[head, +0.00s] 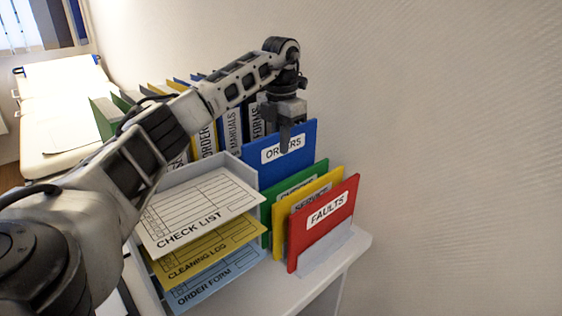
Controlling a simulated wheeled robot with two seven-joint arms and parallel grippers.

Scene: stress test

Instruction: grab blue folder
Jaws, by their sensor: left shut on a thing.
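The blue folder (301,157), with a white label partly hidden by a finger, stands upright at the back of a row of folders. My left gripper (285,143) reaches down over its top edge from above, with one dark finger showing in front of the label. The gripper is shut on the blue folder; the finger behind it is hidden. The folder's lower part is hidden by the green folder (321,172) in front of it. My right gripper is not in view.
Yellow (333,180) and red (321,233) folders stand in front of the green one, in a grey holder (335,254). A paper tray (243,172) with labelled sheets is close on the left. Binders (232,128) stand behind. The wall is to the right.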

